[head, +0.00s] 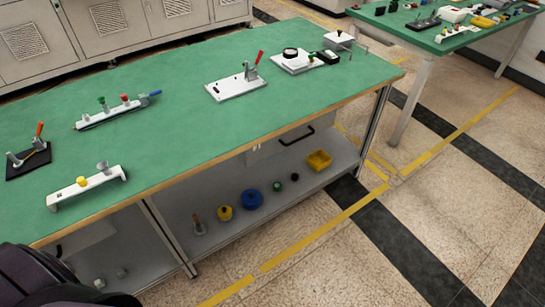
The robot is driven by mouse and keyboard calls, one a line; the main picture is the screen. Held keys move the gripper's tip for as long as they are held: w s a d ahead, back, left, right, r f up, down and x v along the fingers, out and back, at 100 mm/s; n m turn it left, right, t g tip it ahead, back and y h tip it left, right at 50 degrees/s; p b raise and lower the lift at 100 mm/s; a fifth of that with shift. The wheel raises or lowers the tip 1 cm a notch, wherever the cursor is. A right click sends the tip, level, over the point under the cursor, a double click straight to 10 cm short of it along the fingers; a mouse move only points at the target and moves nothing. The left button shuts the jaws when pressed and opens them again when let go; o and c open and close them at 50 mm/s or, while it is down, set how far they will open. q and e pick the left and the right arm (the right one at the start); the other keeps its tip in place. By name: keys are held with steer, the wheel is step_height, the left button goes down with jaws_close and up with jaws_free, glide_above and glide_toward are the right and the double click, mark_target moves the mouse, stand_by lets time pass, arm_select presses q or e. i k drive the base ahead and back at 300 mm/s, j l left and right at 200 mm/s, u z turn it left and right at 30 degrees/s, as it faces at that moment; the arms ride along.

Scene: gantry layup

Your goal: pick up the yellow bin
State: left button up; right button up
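The yellow bin (319,161) is a small open-topped box. It rests on the grey lower shelf (300,197) under the green workbench, near the shelf's right end. It is clear of the bench's front edge in this view and nothing covers it. Neither of my grippers shows in the head view. A dark rounded part at the bottom left corner looks like part of my own body.
On the same shelf, left of the bin, stand a small black item (294,177), a green one (277,186), a blue round one (252,199) and a yellow one (225,213). The green benchtop (190,142) overhangs the shelf. Floor in front is free.

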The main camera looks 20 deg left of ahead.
mark_target(318, 160)
steer(key=u, duration=0.75)
steer(key=i+l+u, duration=0.2)
steer(key=l+u, duration=0.2)
steer(key=i+l+u, duration=0.1)
steer(key=l+u, duration=0.35)
steer(key=i+l+u, duration=0.1)
steer(key=l+u, duration=0.45)
steer(key=l, duration=1)
steer(key=l+u, duration=0.1)
steer(key=l, duration=1.05)
